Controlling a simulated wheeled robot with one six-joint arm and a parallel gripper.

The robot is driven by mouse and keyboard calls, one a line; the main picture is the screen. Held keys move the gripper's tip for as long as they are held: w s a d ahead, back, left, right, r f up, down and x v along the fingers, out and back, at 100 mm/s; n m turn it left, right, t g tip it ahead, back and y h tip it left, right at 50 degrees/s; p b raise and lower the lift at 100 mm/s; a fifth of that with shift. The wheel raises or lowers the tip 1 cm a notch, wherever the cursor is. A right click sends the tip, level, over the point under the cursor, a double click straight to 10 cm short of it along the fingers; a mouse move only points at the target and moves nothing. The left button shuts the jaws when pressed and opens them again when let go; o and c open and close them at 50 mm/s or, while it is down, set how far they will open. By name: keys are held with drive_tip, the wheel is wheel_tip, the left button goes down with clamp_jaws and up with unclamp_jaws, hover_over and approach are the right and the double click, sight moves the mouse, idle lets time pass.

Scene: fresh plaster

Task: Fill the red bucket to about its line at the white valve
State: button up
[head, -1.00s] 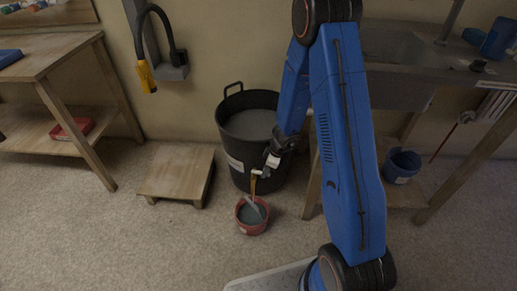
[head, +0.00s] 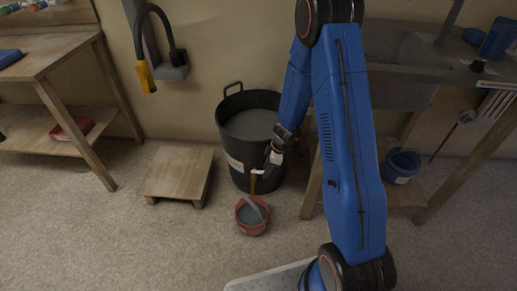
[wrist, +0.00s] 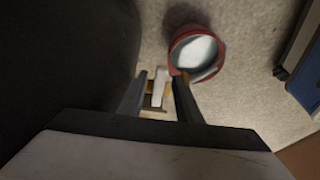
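The red bucket (head: 240,222) stands upright on the floor in front of the black tub (head: 240,175). It holds grey liquid, which looks pale in the wrist view (wrist: 175,60). I cannot make out its line. The white valve (head: 257,171) sticks out low on the tub's front, with a brownish spout above the bucket. I cannot tell whether liquid is running. My gripper (head: 273,160) is at the valve. In the wrist view its two fingers (wrist: 161,85) stand apart on either side of the white valve handle (wrist: 158,88), with gaps showing.
A low wooden step (head: 175,172) stands left of the tub. A workbench with a blue bucket (head: 401,168) on its lower shelf is at the right. A wooden table (head: 60,55) is at the left.

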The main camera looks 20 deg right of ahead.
drive_tip(key=v, duration=1.2)
drive_tip(key=shift+f, duration=0.1)
idle(0.4)
drive_tip(key=s+a+r+m, duration=0.1)
drive_tip(key=s+r+m, duration=0.1)
drive_tip(key=s+r, duration=0.35)
drive_tip(key=s+a+r+m+t, duration=0.1)
drive_tip(key=s+r+m, duration=0.15)
drive_tip(key=r, duration=0.65)
drive_tip(key=s+r+m, duration=0.1)
drive_tip(key=s+r, duration=0.3)
drive_tip(key=r, duration=0.3)
drive_tip(key=s+d+r+m+t+h, duration=0.1)
drive_tip(key=s+r+m, duration=0.3)
drive_tip(key=s, duration=0.6)
drive_tip(key=s+d+r+m+t+h, duration=0.1)
drive_tip(key=s+r+m, duration=0.3)
drive_tip(key=s, duration=0.6)
drive_tip(key=shift+s+d+r+t+h, duration=0.3)
drive_tip(key=shift+d+r+h, duration=0.25)
drive_tip(key=shift+r, duration=0.4)
drive_tip(key=shift+m, duration=0.25)
